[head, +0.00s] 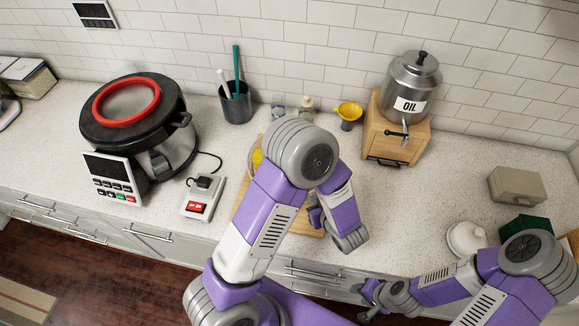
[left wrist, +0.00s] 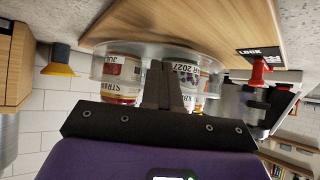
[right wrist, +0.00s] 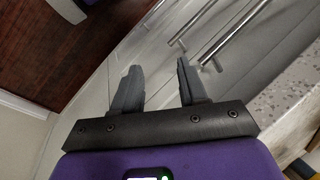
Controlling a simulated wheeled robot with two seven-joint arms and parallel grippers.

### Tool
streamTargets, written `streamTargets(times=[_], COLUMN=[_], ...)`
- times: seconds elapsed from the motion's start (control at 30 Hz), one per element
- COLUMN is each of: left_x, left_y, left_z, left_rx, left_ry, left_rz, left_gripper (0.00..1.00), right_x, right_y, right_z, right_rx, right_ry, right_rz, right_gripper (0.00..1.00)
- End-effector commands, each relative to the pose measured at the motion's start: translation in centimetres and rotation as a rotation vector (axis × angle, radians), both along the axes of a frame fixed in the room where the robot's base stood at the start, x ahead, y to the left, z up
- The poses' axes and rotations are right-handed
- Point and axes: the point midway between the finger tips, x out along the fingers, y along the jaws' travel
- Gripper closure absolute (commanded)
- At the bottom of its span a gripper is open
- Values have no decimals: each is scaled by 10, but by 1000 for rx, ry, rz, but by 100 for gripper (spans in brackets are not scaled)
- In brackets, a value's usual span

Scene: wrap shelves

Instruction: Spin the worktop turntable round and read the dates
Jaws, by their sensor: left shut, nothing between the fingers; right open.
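The turntable (left wrist: 98,66) is a clear round tray on a wooden board (left wrist: 185,22), shown upside down in the left wrist view. It carries several jars (left wrist: 122,88) with printed labels. One label reads "JUL" and another ends in "2027"; the rest is partly hidden by my fingers. My left gripper (left wrist: 160,66) is shut and empty, its fingertips at the jars and rim; I cannot tell whether they touch. A red knob (left wrist: 260,72) stands beside a "LOCK" label. In the head view my left arm hides most of the turntable. My right gripper (right wrist: 157,70) is open and empty, above the floor by the drawers.
A black cooker (head: 165,150) with a red ring stands left, with a red-switched socket box (head: 202,197) nearby. A utensil cup (head: 237,105), a yellow funnel (head: 348,112) and an oil can (head: 410,85) on a wooden box stand behind.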

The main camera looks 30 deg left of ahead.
Motion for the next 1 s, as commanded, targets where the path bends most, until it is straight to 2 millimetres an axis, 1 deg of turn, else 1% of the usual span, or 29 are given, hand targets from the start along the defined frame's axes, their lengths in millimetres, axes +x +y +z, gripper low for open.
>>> streamTargets(times=[0.17,0.57,0.9,1.0], left_x=[-7,-9,-19,-20], left_y=[5,7,22,24], left_z=[0,0,0,1], left_rx=[-1,0,1,1], left_ry=[-1,0,0,-2], left_rz=[1,1,3,3], left_gripper=[100,100,100,100], right_x=[0,0,0,0], right_y=[0,0,0,0], right_z=[0,0,0,0], right_rx=[0,0,0,0], right_ry=[0,0,0,0], right_rz=[0,0,0,0], right_gripper=[57,57,57,57])
